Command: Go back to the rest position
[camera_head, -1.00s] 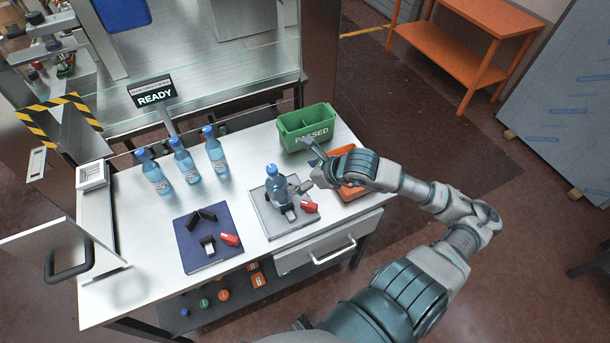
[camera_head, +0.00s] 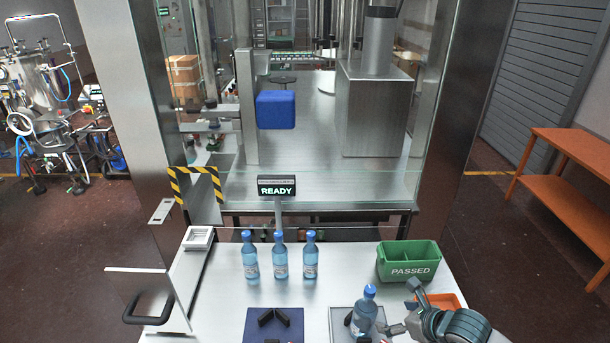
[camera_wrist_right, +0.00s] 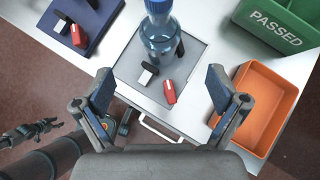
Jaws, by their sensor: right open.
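My right gripper (camera_head: 402,308) is at the lower right of the head view, beside a blue-capped bottle (camera_head: 365,311) on a grey tray (camera_head: 340,318). In the right wrist view the fingers of this gripper (camera_wrist_right: 160,90) are spread wide with nothing between them. The bottle (camera_wrist_right: 159,32) stands upright beyond the fingertips, apart from them. A black-and-white piece (camera_wrist_right: 147,75) and a red piece (camera_wrist_right: 169,92) lie on the tray there. A dark arm with a small gripper (camera_wrist_right: 35,132), apparently my left, shows at the lower left of the wrist view; its jaws are too small to judge.
Three bottles (camera_head: 280,258) stand behind a blue mat (camera_head: 256,325). A green PASSED bin (camera_head: 408,270) and an orange tray (camera_wrist_right: 262,105) are on the right. A READY sign (camera_head: 276,188) and an open panel with a black handle (camera_head: 135,309) border the white table.

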